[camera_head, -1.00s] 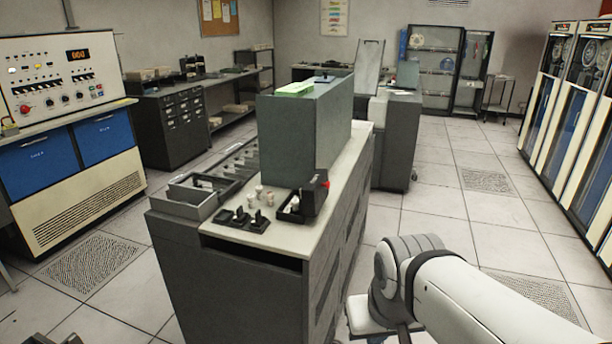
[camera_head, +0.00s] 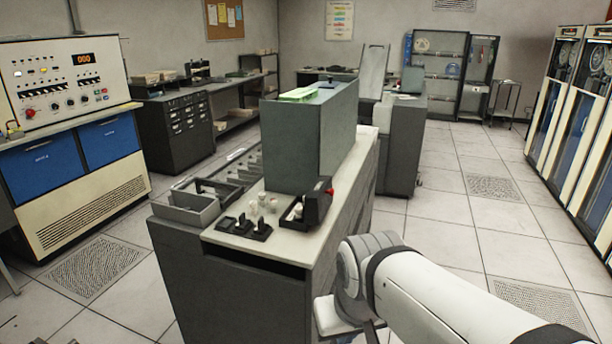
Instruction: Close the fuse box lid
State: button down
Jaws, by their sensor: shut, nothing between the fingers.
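A small dark fuse box (camera_head: 293,214) sits on the pale top of the grey cabinet, near its front right corner. Its dark lid (camera_head: 317,204) stands raised at the box's right side, with a red spot near its upper right edge. The inside of the box is partly visible, with something pale in it. My arm reaches in from the lower right, with its white joint in front of the cabinet's right side. The arm appears apart from the lid.
Several small white pieces (camera_head: 262,204) and a black holder (camera_head: 244,228) lie left of the box. A tall grey-green housing (camera_head: 300,145) stands behind it. The cabinet (camera_head: 230,290) blocks the middle. Tiled floor (camera_head: 440,220) is open to the right.

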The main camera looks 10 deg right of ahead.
aim_at(319, 200)
jog(key=i, duration=0.85)
